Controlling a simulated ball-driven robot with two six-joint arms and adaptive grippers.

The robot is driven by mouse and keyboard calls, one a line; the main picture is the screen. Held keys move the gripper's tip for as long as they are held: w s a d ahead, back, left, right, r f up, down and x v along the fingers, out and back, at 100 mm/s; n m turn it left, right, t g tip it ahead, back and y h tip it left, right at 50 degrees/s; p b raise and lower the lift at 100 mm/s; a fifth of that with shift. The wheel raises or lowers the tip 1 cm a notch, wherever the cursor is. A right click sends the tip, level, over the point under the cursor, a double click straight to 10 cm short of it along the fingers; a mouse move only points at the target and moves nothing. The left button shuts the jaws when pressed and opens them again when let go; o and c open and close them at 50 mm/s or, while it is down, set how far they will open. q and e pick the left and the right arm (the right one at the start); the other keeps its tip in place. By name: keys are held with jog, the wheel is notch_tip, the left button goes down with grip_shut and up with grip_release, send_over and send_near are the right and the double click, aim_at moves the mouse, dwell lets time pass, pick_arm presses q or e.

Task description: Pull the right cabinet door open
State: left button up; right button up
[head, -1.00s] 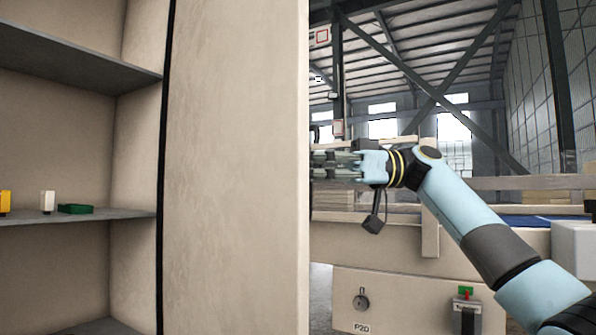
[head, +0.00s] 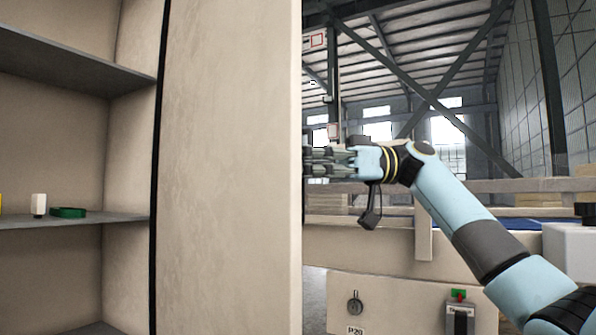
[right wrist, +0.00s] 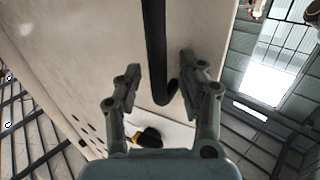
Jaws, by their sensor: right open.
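The right cabinet door (head: 230,170) is a tall cream panel in the head view and stands swung open, with its inner face showing. The open cabinet (head: 60,120) is to its left. My right gripper (head: 312,160) is just past the door's free edge, its tips partly hidden behind it. In the right wrist view my right gripper (right wrist: 160,68) is open, its fingers on either side of a black bar handle (right wrist: 155,50) on the door's outer face (right wrist: 95,50). I cannot tell whether a finger touches the handle. My left gripper is out of view.
Grey shelves (head: 75,219) in the cabinet hold a white item (head: 39,204), a green tray (head: 69,212) and a yellow item at the picture's edge. A cream bench-like unit (head: 400,295) with a knob and a red-green switch (head: 458,296) stands behind my right arm.

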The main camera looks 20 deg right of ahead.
aim_at(299, 107)
jog(key=r, duration=0.4)
jog(key=shift+w+d+r, duration=0.25)
jog(key=shift+d+r, duration=0.05)
jog(key=shift+r, duration=0.1)
jog(key=r, duration=0.1)
jog(key=s+r, duration=0.1)
jog(key=a+r, duration=0.1)
jog(key=shift+s+r, duration=0.15)
jog(key=shift+r, duration=0.4)
jog(key=shift+w+d+r, duration=0.1)
jog(key=shift+w+d, duration=0.1)
jog(key=shift+w, duration=0.2)
jog(key=shift+s, duration=0.1)
jog(key=shift+a, duration=0.1)
